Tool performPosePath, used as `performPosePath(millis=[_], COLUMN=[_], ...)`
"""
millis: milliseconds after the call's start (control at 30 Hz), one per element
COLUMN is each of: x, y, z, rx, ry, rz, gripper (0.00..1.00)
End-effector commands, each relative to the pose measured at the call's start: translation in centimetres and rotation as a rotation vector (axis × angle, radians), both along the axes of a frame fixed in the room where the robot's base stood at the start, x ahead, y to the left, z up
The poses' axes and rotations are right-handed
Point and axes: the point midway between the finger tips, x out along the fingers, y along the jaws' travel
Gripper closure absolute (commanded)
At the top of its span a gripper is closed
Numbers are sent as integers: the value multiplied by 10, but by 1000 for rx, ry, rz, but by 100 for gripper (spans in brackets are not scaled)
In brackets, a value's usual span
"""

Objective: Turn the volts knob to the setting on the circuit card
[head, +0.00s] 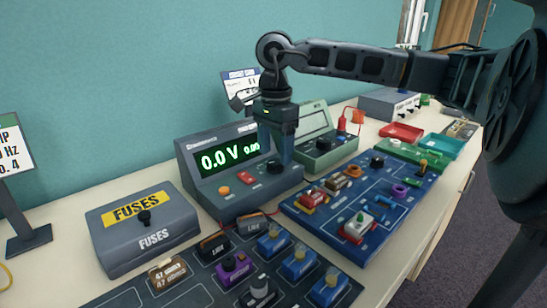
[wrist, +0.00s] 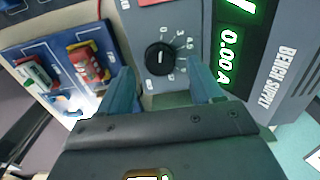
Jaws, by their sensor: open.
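The bench supply (head: 187,160) is a grey box with a green display reading 0.0 V. In the wrist view its black volts knob (wrist: 160,58) has a short white pointer mark toward the picture's top, with a printed scale around it. My gripper (head: 276,163) is at the right of the supply's front; it also shows in the wrist view (wrist: 164,80). Its fingers are open, apart on either side of the knob's lower part, with no clear contact visible. In the head view the gripper mostly hides the knob. The circuit card (head: 240,78) stands behind, partly covered by my arm, its setting unreadable.
A fuses box (head: 120,235) stands left of the supply. A blue circuit board (head: 335,235) lies to the right, and a dark board with several component blocks (head: 205,285) lies in front. A green instrument (head: 318,150) stands close behind the gripper.

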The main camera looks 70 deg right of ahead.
Motion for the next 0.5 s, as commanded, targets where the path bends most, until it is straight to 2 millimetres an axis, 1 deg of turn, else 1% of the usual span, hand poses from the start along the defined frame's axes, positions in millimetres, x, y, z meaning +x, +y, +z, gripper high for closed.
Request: performPosePath(millis=[33, 200, 300, 500], x=[0, 0, 0, 0], y=[1, 1, 0, 0], z=[-7, -22, -25, -26], rx=[4, 2, 1, -1], ry=[0, 0, -1, -1], rz=[0, 0, 1, 0], gripper=[35, 35, 35, 35])
